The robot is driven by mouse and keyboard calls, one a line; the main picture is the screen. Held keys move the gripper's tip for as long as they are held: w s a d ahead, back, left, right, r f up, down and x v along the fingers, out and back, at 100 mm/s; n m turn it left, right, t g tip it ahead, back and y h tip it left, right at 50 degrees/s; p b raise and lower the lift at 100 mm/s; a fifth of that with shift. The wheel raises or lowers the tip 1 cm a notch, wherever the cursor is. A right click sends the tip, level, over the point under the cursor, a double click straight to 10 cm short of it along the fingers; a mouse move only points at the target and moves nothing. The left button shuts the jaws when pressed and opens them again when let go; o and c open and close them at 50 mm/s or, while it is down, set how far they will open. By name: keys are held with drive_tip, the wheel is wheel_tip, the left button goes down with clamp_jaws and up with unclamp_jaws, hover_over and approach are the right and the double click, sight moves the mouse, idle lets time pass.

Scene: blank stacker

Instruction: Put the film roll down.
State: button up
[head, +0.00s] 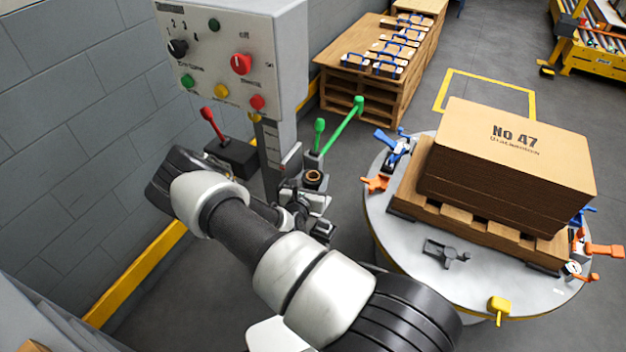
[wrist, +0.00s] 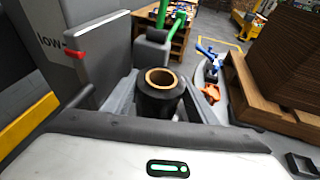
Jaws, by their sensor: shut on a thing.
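The film roll (wrist: 160,98) is a short black cylinder with a tan core, seen from above in the middle of the wrist view. My gripper (wrist: 162,108) is shut on it, with a grey finger on each side. In the head view the roll (head: 313,180) shows small and upright beyond my arm, in front of the control post. Its underside is hidden, so I cannot tell whether it touches anything below.
A grey control box (head: 232,55) with knobs and a red lever (head: 208,118) stands behind the roll. Green levers (head: 345,128) rise close by. On the right, a round table (head: 400,235) bears a pallet (head: 480,228) with a cardboard stack (head: 510,165) and clamps.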

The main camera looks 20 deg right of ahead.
drive_tip(key=shift+f, duration=0.1)
drive_tip(key=o, duration=1.4)
drive_tip(key=shift+f, duration=0.1)
drive_tip(key=shift+c, duration=0.2)
